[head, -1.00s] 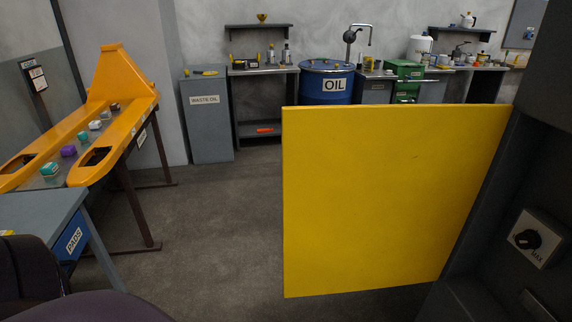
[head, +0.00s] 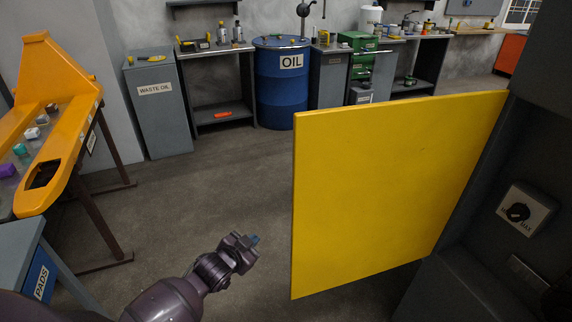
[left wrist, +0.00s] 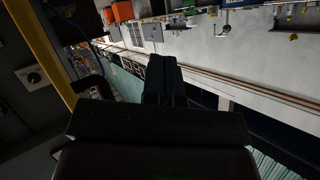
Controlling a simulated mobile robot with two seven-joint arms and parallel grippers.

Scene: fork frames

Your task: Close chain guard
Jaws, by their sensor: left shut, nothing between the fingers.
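The chain guard is a flat yellow panel (head: 395,185) standing open from the dark machine (head: 480,235) at the right of the head view. In the left wrist view a yellow upright strip (left wrist: 42,50), likely the panel's edge, runs down the left side. My left gripper (head: 254,240) is shut and empty, left of the panel's free edge and apart from it. Its closed fingers also show in the left wrist view (left wrist: 163,72). My right gripper is out of view.
A blue oil drum (head: 281,90), a waste oil cabinet (head: 160,110) and benches line the back wall. An orange frame (head: 55,135) and a PADS table (head: 20,240) stand left. The middle floor is clear.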

